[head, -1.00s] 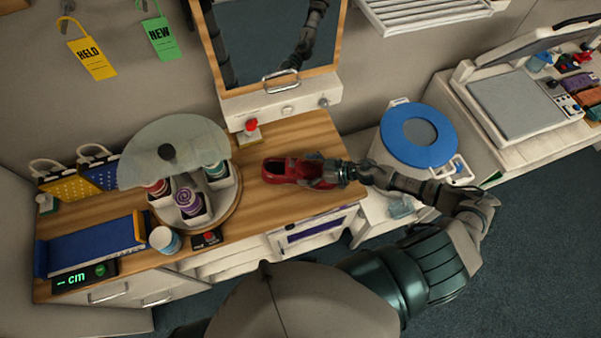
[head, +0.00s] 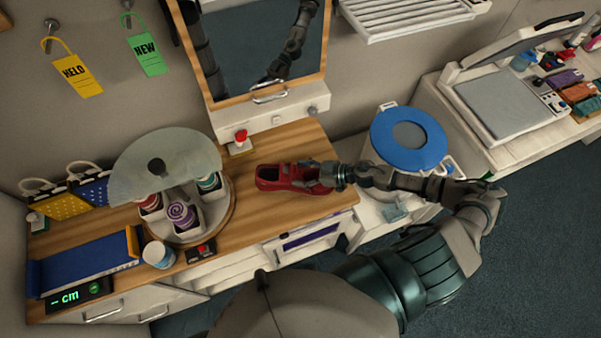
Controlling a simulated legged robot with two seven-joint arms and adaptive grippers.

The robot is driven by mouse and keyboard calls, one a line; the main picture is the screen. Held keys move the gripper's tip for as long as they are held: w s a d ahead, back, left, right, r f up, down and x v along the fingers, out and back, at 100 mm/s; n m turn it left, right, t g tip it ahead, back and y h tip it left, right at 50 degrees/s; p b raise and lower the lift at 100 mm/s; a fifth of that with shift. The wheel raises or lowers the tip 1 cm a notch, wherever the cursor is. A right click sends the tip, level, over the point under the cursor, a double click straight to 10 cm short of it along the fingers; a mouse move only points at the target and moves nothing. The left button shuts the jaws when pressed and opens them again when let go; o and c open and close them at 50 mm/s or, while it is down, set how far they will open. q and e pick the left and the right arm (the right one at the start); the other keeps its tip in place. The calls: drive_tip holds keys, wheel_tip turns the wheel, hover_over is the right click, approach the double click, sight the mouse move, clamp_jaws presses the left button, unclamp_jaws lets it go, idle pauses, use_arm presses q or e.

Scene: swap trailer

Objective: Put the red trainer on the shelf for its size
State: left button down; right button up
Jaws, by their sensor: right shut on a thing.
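The red trainer (head: 283,178) is on or just above the wooden counter, right of the round carousel; I cannot tell if it touches the wood. My right gripper (head: 322,174) comes in from the right and is shut on the trainer's right end. A blue measuring board (head: 88,264) with a yellow slider (head: 133,242) lies at the counter's left end. Its display (head: 80,295) reads "– cm". Shelves (head: 305,238) show in part under the counter's front edge; no size labels are readable. My left gripper is not in view.
The carousel (head: 218,205) with a clear lid and several rolls stands mid-counter. A white cup (head: 158,254) stands in front of it. A mirror (head: 262,50) stands behind. A blue-lidded bin (head: 436,140) is at the right. Bare wood (head: 262,222) surrounds the trainer.

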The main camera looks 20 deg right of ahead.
drive_tip(key=s+a+r, duration=0.1)
drive_tip(key=s, duration=1.4)
drive_tip(key=shift+a+r, duration=0.15)
drive_tip(key=shift+a, duration=0.1)
